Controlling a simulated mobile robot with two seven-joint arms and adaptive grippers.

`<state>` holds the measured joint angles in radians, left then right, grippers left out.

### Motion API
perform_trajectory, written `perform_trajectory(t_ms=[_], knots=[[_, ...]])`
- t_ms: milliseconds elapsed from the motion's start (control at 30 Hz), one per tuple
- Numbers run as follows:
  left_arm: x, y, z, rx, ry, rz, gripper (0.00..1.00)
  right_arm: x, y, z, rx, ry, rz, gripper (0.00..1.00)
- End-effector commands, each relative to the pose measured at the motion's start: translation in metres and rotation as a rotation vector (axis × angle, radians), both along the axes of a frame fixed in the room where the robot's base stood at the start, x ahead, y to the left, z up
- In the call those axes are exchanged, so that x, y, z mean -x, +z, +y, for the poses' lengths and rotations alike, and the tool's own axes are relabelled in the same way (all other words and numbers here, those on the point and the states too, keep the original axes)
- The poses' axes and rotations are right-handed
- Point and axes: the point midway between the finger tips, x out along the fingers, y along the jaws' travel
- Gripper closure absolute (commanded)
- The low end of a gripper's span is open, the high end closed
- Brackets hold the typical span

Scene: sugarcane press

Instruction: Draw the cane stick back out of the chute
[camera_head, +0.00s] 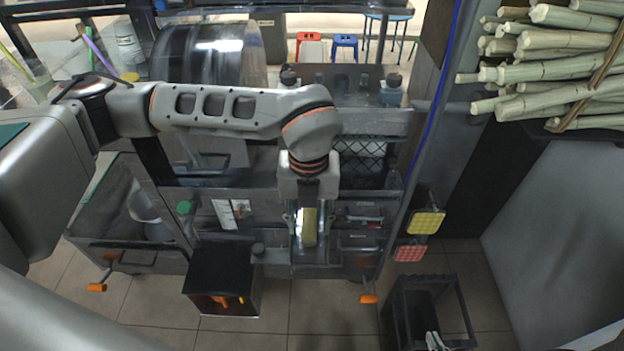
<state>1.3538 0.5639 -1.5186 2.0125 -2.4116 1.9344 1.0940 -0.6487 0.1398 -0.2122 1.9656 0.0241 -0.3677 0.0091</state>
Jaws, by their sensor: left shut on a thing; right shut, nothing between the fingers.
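My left arm reaches in from the left, and my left gripper (308,222) points down in front of the press (240,180). It is shut on the pale yellow cane stick (310,236). A short length of the stick shows below the gripper, at the narrow metal chute (297,258) on the front of the press. The arm hides the upper part, and I cannot tell how deep the stick sits in the chute. My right gripper (436,342) is at the bottom edge, right of centre, shut and empty, partly cut off by the frame.
A bundle of cane sticks (560,75) lies at the upper right. A black open-frame stand (460,310) is beside my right gripper. A black box (220,275) hangs at the press's lower front. Yellow (426,222) and red (410,251) pads are right of the press.

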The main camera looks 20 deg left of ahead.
Motion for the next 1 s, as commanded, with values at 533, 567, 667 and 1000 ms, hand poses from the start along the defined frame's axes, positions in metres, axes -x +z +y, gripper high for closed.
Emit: perform_trajectory(t_ms=[533, 567, 667, 1000], knots=[[0.000, -0.002, 0.001, -0.002, 0.001, 0.002, 0.99, 0.001, -0.003, 0.000, 0.001, 0.000, 0.005, 1.00], [0.000, -0.002, 0.001, -0.002, 0.000, 0.002, 0.99, 0.002, -0.004, 0.000, 0.001, 0.000, 0.006, 1.00], [0.003, -0.002, 0.000, -0.002, 0.000, 0.002, 0.99, 0.002, -0.005, 0.000, 0.002, 0.000, 0.008, 1.00], [0.018, -0.002, -0.005, 0.000, -0.001, 0.002, 0.99, 0.002, -0.003, 0.000, 0.001, 0.000, 0.006, 1.00]])
